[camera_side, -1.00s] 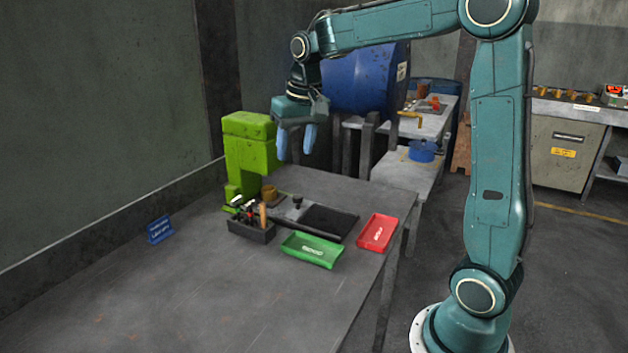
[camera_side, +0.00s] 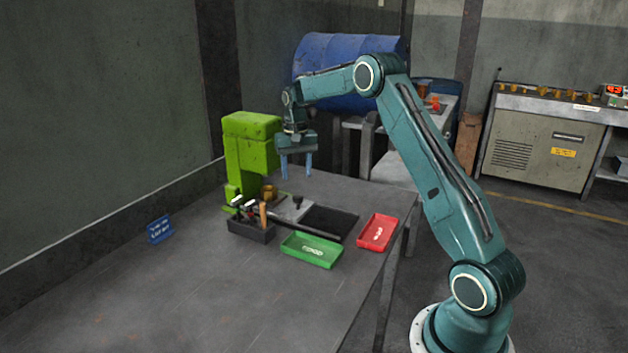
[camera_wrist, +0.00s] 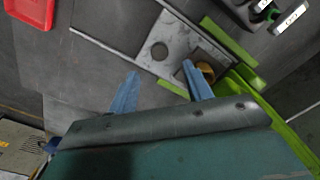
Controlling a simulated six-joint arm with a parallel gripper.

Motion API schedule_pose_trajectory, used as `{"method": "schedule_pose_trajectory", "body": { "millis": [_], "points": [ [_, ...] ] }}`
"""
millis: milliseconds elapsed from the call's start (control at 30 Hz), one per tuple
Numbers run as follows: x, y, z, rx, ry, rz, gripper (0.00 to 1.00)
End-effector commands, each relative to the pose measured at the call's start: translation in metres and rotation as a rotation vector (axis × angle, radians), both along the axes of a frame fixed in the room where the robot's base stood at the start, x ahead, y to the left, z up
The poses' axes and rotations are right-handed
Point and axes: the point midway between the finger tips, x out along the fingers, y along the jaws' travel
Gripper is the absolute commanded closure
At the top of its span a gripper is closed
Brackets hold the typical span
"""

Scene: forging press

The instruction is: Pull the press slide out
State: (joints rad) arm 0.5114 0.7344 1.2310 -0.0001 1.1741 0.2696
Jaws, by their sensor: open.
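The green press (camera_side: 250,152) stands at the back left of the bench. The press slide (camera_side: 289,210) is a light grey metal plate running out from the press base. It also shows in the wrist view (camera_wrist: 176,34). A dark upright knob (camera_side: 298,201) stands on the slide and looks like a dark disc in the wrist view (camera_wrist: 159,50). A brass-coloured round piece (camera_side: 268,192) sits at the press end, partly behind my finger in the wrist view (camera_wrist: 207,71). My gripper (camera_side: 296,177) is open and empty, above the knob, fingers pointing down and apart from it.
A dark tool box (camera_side: 250,232) with several tools stands in front of the press. A green tray (camera_side: 312,250) and a red tray (camera_side: 377,232) lie nearby. A black mat (camera_side: 330,221) lies right of the slide. The bench's front left is clear.

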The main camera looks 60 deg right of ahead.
Motion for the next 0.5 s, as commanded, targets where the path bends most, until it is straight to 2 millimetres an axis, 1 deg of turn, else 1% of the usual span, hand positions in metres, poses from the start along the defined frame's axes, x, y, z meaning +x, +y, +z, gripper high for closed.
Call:
{"method": "schedule_pose_trajectory", "body": {
  "millis": [333, 500],
  "points": [
    [0.001, -0.002, -0.005, 0.001, 0.003, -0.005, 0.50],
    [0.000, -0.002, -0.016, 0.002, 0.004, -0.005, 0.50]
  ]
}}
